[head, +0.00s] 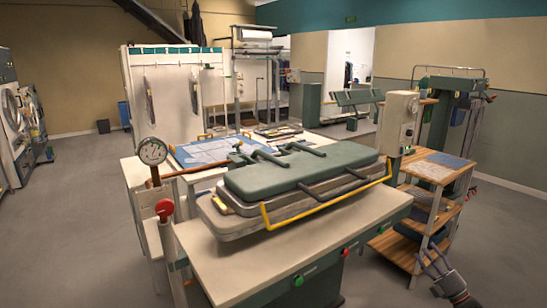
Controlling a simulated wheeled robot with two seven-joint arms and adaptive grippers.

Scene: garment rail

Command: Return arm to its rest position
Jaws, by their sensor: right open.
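My right gripper (434,266) is at the lower right of the head view, raised in front of the wooden shelf unit. Its fingers are spread and hold nothing. It is apart from the shelf unit and the pressing table, as far as this view shows. My left gripper and left arm are not in the head view.
A pressing table (225,262) with a green padded press (300,171) and yellow handle bar fills the middle. A wooden shelf unit (396,248) with folded cloth stands right of it. A garment rail (450,70) is behind. Floor at left (75,220) is clear.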

